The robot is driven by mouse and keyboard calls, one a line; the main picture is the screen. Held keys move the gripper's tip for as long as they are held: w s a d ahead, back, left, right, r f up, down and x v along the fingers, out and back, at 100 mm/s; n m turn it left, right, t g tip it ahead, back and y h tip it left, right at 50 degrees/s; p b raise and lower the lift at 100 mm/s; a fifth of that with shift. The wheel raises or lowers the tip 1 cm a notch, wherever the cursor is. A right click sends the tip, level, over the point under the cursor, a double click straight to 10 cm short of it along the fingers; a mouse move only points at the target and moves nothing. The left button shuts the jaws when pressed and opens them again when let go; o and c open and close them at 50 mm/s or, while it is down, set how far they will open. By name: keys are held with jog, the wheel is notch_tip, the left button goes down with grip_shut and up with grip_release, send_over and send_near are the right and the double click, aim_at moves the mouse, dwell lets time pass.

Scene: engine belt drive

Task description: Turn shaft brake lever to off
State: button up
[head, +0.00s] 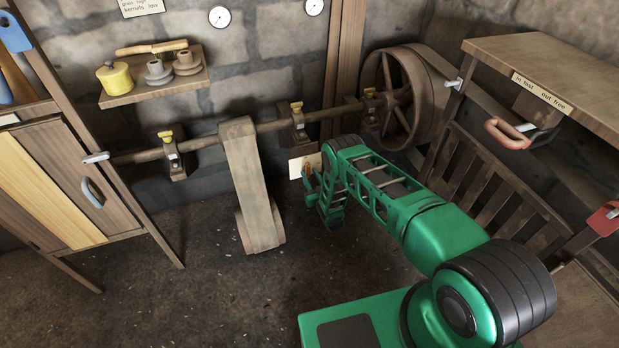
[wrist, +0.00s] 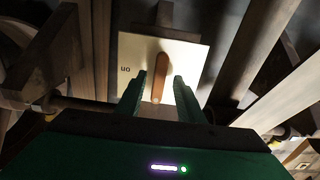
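The shaft brake lever (wrist: 160,80) is an orange-brown handle on a pale plate (wrist: 193,58) in the wrist view. Inverted lettering that looks like "on" is on the plate's left side. The lever runs nearly straight up and down in that picture. My gripper (wrist: 160,76) is open, with one green finger on each side of the lever and a visible gap at each side. In the head view the plate (head: 297,166) shows below the shaft, and my gripper (head: 310,182) is at it. There the lever is mostly hidden by my gripper.
A horizontal shaft (head: 213,139) runs along the wall to a large pulley wheel (head: 416,95). A belt (head: 251,180) hangs from the shaft left of my gripper. A wooden cabinet (head: 60,185) stands left and a wooden bin (head: 545,70) right. The floor in front is clear.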

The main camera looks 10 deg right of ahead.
jog(key=s+d, duration=0.1)
jog(key=s, duration=0.9)
jog(key=shift+d, duration=0.15)
jog(key=shift+f, duration=0.1)
